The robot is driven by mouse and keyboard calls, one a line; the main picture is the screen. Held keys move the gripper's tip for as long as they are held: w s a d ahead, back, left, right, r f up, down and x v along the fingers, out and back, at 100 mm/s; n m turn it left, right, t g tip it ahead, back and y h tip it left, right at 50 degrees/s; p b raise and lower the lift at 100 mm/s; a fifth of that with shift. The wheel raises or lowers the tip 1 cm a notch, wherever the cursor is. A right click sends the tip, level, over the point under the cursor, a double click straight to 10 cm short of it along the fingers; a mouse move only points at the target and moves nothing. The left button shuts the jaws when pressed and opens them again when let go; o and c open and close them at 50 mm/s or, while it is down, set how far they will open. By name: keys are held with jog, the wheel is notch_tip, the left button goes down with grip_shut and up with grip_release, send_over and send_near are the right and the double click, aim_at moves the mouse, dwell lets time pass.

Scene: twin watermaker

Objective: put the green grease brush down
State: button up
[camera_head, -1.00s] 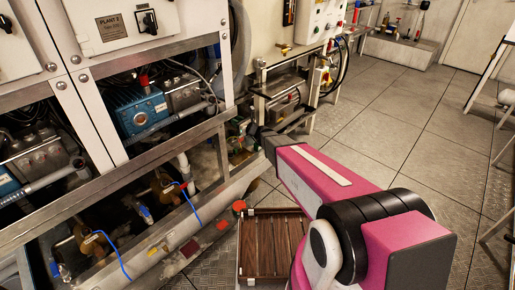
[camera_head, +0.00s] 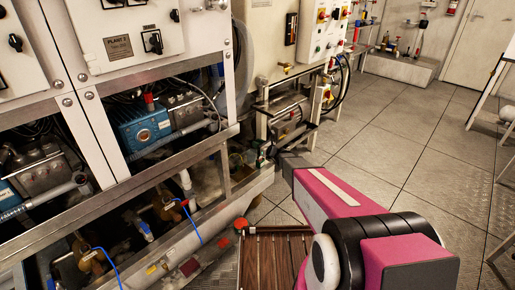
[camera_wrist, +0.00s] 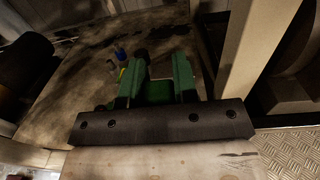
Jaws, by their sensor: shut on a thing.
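My gripper (camera_wrist: 159,78) shows in the wrist view as two green-looking fingers beyond a dark bolted bar. It is shut on the green grease brush (camera_wrist: 158,92), of which only a green piece between the fingers shows clearly. The rest of the brush is hidden or too dark to tell. Beyond the fingertips lies a stained, dark flat surface (camera_wrist: 75,90); I cannot tell whether the brush touches it. In the head view my gripper (camera_head: 268,152) is small and partly hidden at the machine frame's right corner, at the end of my pink arm.
Small blue and yellow items (camera_wrist: 119,54) lie beyond the fingers. A pale upright post (camera_wrist: 245,50) stands close on the right. In the head view, the machine frame (camera_head: 180,160) is on the left, a brown slatted surface (camera_head: 270,262) below, and open tiled floor (camera_head: 400,130) right.

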jog(key=shift+f, duration=1.45)
jog(key=o, duration=0.9)
jog(key=shift+r, duration=0.1)
